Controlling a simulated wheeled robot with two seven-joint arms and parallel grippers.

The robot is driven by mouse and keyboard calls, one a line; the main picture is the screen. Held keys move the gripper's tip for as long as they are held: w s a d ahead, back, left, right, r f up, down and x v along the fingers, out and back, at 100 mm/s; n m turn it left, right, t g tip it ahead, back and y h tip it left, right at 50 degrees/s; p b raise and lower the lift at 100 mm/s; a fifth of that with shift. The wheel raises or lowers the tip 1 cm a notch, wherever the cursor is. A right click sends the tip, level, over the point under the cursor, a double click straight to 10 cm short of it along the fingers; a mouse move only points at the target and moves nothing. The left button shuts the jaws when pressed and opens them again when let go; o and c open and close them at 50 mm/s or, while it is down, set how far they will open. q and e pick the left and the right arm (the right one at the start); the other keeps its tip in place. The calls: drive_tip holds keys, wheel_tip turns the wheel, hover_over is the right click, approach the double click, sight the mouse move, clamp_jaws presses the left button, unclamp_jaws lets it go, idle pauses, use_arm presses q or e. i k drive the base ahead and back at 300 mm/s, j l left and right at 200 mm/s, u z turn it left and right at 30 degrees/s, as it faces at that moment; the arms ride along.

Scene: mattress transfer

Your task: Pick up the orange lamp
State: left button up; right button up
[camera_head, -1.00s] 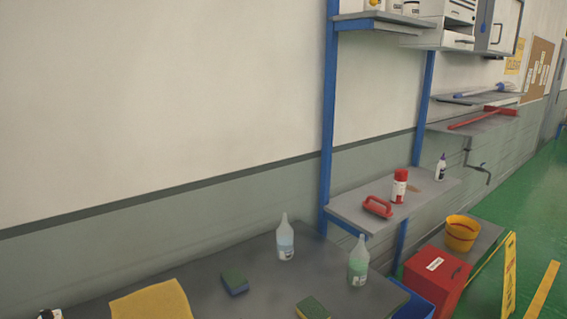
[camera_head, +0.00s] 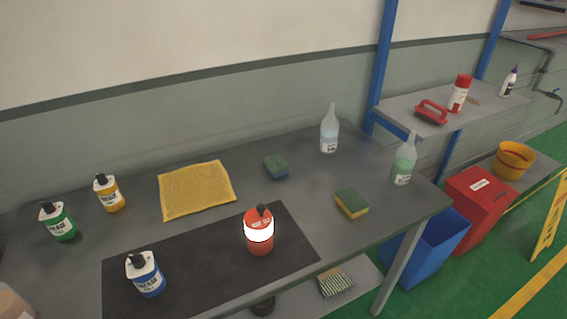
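The orange lamp (camera_head: 259,238) stands upright on a black mat (camera_head: 200,262) on the grey table (camera_head: 315,185). It has a bright white band around its middle and a dark top. Neither of my grippers is in view.
On the mat's left stands a blue-based bottle (camera_head: 147,275). Green (camera_head: 58,222) and yellow (camera_head: 109,193) bottles, a yellow cloth (camera_head: 196,188), sponges (camera_head: 351,203) and clear spray-type bottles (camera_head: 329,132) stand or lie around. Blue (camera_head: 432,250) and red (camera_head: 480,212) bins flank the table's right.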

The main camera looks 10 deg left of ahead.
sight(258, 229)
drive_tip(key=k+l, duration=0.2)
drive_tip(key=k, duration=0.25)
drive_tip(key=k+l, duration=0.15)
drive_tip(key=k, duration=0.25)
drive_tip(key=l+u, duration=0.05)
